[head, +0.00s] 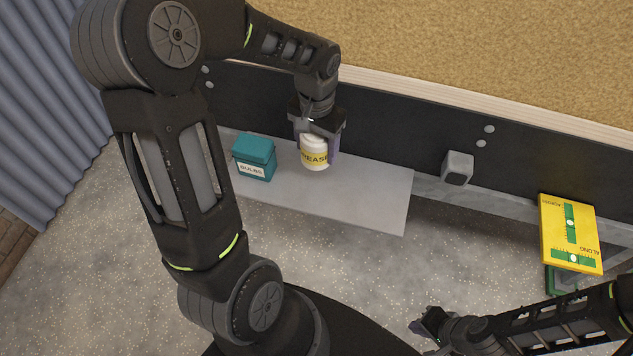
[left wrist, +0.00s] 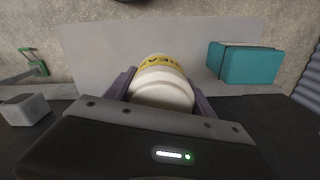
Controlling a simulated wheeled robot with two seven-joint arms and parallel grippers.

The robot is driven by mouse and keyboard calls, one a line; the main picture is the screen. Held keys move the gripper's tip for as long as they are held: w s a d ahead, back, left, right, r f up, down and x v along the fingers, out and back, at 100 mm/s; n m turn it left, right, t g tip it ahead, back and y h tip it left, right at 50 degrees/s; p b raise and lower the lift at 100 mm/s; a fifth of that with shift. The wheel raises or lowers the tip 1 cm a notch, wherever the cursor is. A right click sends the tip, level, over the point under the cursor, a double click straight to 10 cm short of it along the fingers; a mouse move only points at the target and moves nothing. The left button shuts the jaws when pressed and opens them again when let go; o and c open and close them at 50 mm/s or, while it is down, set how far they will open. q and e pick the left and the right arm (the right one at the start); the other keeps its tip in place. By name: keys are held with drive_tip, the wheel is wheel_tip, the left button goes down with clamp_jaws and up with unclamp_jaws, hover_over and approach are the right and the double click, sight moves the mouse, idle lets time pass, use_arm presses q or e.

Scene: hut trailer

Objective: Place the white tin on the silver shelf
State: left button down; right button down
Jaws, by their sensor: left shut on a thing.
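The white tin (head: 315,152) has a yellow label reading "GREASE". My left gripper (head: 318,145) is shut on it, with a finger on each side, and holds it upright over the silver shelf (head: 350,200). I cannot tell whether the tin's base touches the shelf. In the left wrist view the tin (left wrist: 163,85) sits between the purple-grey fingers, with the shelf (left wrist: 90,55) behind it. My right gripper (head: 428,322) is low at the right of the head view, away from the shelf; its jaws are too unclear to read.
A teal box (head: 254,158) labelled "BULBS" stands on the shelf left of the tin; it also shows in the left wrist view (left wrist: 245,64). The shelf's right part is clear.

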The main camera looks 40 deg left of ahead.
use_arm(q)
drive_tip(key=shift+f, duration=3.1)
drive_tip(key=shift+f+b, duration=0.4)
drive_tip(key=shift+f, duration=1.5)
drive_tip(key=shift+f, duration=0.1)
drive_tip(key=shift+f, duration=0.15)
drive_tip(key=shift+c, duration=1.6)
unclamp_jaws()
